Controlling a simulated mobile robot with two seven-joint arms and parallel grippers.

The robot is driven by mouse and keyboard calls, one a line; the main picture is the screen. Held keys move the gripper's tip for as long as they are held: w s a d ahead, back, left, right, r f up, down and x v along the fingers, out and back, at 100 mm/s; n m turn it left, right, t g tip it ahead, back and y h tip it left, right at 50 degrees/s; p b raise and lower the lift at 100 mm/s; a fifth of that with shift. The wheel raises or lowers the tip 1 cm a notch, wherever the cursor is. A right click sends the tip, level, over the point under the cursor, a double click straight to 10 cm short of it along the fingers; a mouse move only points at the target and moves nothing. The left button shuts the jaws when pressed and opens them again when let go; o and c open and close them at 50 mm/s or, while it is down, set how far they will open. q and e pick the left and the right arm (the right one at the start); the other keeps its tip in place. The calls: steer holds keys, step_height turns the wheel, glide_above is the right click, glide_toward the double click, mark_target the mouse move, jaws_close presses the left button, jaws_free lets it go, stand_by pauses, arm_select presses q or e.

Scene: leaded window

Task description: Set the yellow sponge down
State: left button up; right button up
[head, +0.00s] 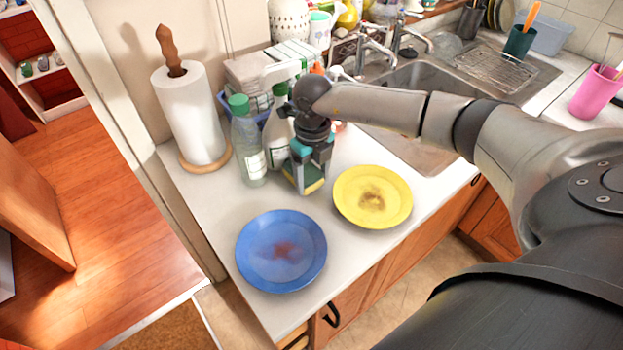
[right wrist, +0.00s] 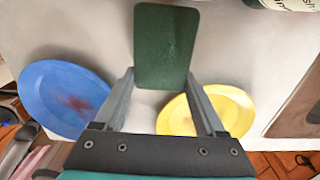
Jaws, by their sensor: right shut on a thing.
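My right gripper (head: 309,172) is over the counter, between the bottles and the yellow plate. It is shut on the yellow sponge (head: 315,187), whose yellow edge shows below the fingers in the head view. In the right wrist view, the sponge's dark green scouring side (right wrist: 167,47) faces the camera between the two fingertips (right wrist: 162,78). The sponge is at or close above the white counter (head: 205,195); I cannot tell whether it touches. My left gripper is not in view.
A stained yellow plate (head: 373,197) lies just right of the gripper, and a stained blue plate (head: 281,250) lies nearer the front. Bottles (head: 247,150) stand close left of the gripper. A paper towel roll (head: 190,115) and the sink (head: 430,75) flank the area.

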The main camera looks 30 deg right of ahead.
mark_target(312, 178)
step_height(312, 178, up, 18)
steer(key=r, duration=0.1)
steer(key=s+a+f+n+b, duration=0.3)
steer(key=a+n, duration=0.3)
steer(key=n, duration=1.1)
steer(key=s+a+f+n+b, duration=0.4)
steer(key=s+a+f+n, duration=0.2)
steer(key=n, duration=1.2)
steer(key=shift+a+f, duration=0.2)
